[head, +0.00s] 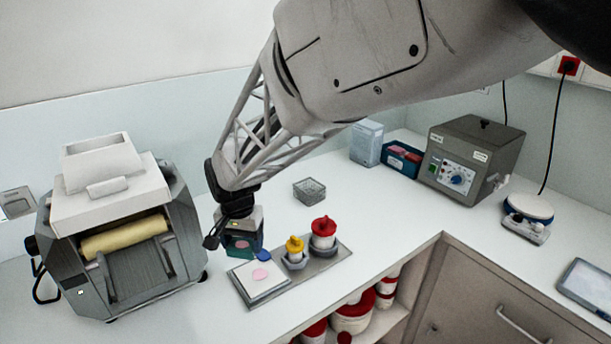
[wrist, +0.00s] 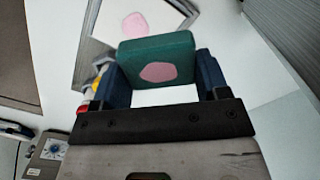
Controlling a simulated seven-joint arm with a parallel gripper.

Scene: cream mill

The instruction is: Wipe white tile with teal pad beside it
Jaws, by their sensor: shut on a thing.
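The white tile (head: 251,286) lies on a grey tray (head: 318,270) on the counter, with a pink patch (head: 261,274) on its face. In the wrist view the tile (wrist: 103,23) is at the top, partly hidden by the pad. The teal pad (wrist: 135,53) is between the blue fingers of my gripper (wrist: 160,72), with a pink patch on the face I see. In the head view my gripper (head: 246,252) is shut on the pad (head: 236,251), just behind the tile; the pad looks held above the counter.
A yellow-lidded jar (head: 295,248) and a red-lidded jar (head: 323,233) stand right of the tile. The roller mill (head: 115,225) is close on the left. A small glass dish (head: 309,190) sits behind the jars.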

